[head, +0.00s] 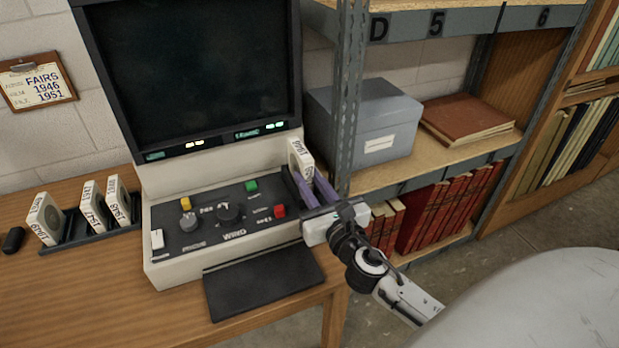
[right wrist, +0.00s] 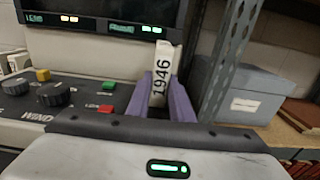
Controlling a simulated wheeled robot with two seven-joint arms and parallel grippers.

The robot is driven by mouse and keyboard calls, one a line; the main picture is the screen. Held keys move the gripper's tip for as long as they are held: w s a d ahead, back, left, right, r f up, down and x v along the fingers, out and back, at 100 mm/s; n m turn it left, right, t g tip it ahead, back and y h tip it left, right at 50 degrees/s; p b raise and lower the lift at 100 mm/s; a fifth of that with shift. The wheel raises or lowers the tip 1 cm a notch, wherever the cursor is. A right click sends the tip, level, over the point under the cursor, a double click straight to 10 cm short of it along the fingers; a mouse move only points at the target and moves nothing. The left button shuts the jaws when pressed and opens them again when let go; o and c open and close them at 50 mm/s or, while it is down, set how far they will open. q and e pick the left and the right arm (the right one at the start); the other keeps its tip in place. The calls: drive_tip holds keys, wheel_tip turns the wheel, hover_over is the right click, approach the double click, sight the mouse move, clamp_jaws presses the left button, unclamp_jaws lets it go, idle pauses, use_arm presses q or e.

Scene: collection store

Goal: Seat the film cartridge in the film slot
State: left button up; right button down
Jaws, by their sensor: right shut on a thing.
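The white film cartridge (head: 301,158) stands upright at the right end of the reader's control panel. In the right wrist view its label reads 1946 (right wrist: 161,72). My right gripper (head: 308,184) is shut on it, with one purple finger on each side; the fingers (right wrist: 161,96) also show in the right wrist view. The film slot is hidden behind the cartridge and fingers, so I cannot tell how deep the cartridge sits. My left gripper is not in view.
The reader's dark screen (head: 190,75) rises behind the panel (head: 200,238). A rack (head: 75,240) with several other cartridges stands at left. A metal shelf post (head: 346,100) and a grey box (head: 375,120) are close on the right.

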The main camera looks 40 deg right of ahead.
drive_tip(key=shift+f, duration=0.3)
use_arm(q)
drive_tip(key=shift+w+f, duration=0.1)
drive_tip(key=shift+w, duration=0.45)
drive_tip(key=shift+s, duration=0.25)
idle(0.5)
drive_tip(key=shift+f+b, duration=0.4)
drive_tip(key=shift+b, duration=0.05)
use_arm(e)
drive_tip(key=shift+f, duration=0.55)
drive_tip(key=c, duration=1.8)
unclamp_jaws()
drive_tip(key=shift+c, duration=0.2)
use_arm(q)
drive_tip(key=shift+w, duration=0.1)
use_arm(e)
drive_tip(key=shift+s, duration=0.15)
